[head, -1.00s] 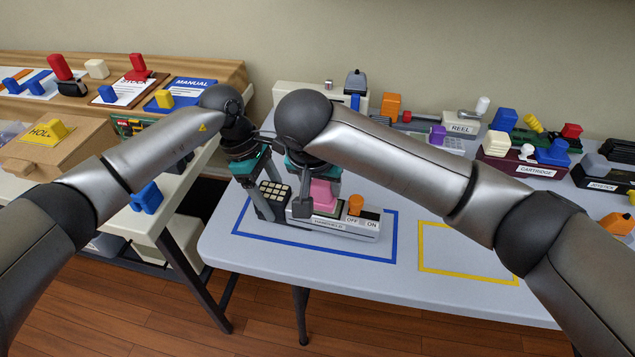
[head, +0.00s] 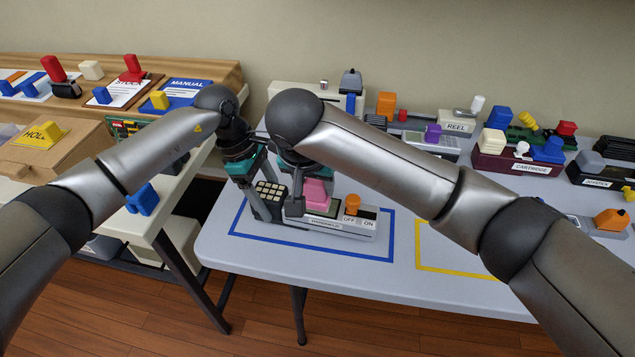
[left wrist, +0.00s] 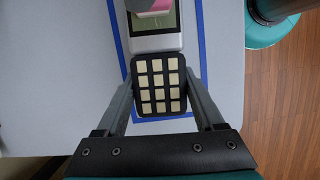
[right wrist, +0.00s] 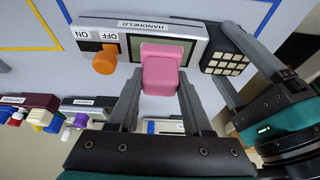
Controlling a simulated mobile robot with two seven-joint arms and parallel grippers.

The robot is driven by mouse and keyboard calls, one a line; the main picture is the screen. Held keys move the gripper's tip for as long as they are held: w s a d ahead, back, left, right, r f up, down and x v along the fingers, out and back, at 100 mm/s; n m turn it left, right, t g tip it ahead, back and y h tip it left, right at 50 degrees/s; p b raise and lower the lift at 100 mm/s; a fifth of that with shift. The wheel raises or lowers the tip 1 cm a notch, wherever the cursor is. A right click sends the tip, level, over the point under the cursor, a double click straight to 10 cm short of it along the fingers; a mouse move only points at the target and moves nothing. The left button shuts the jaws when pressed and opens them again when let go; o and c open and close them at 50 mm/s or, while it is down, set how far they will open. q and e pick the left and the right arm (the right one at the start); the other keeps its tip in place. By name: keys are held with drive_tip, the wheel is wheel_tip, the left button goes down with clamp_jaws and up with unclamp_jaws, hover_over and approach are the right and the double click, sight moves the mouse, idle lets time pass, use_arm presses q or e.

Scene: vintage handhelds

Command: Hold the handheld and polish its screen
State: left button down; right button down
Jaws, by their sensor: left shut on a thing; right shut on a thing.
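The handheld (head: 360,229) lies flat on the table inside a blue outline. Its dark keypad end (left wrist: 158,84) with several cream keys is at the left, its greenish screen (right wrist: 188,45) in the middle, and an orange knob (right wrist: 104,62) by the OFF/ON marks at the right. My left gripper (head: 266,203) is shut on the keypad end, fingers on either side, as the left wrist view shows. My right gripper (right wrist: 160,78) is shut on a pink block (right wrist: 163,70). The block (head: 316,192) sits over the screen and hides part of it; whether it touches cannot be told.
A yellow outline (head: 417,250) to the right is empty. Labelled devices, including a maroon cartridge box (head: 505,165) and a reel unit (head: 457,127), line the back right. A side table on the left holds a cardboard box (head: 45,160) and manuals.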

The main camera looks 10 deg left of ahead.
drive_tip(key=d, duration=0.2)
drive_tip(key=shift+d, duration=0.3)
drive_tip(key=shift+a, duration=1.65)
drive_tip(key=shift+d, duration=1.65)
drive_tip(key=shift+a, duration=1.6)
drive_tip(key=shift+d, duration=1.05)
drive_tip(key=shift+r, duration=0.1)
drive_tip(key=shift+r, duration=3.5)
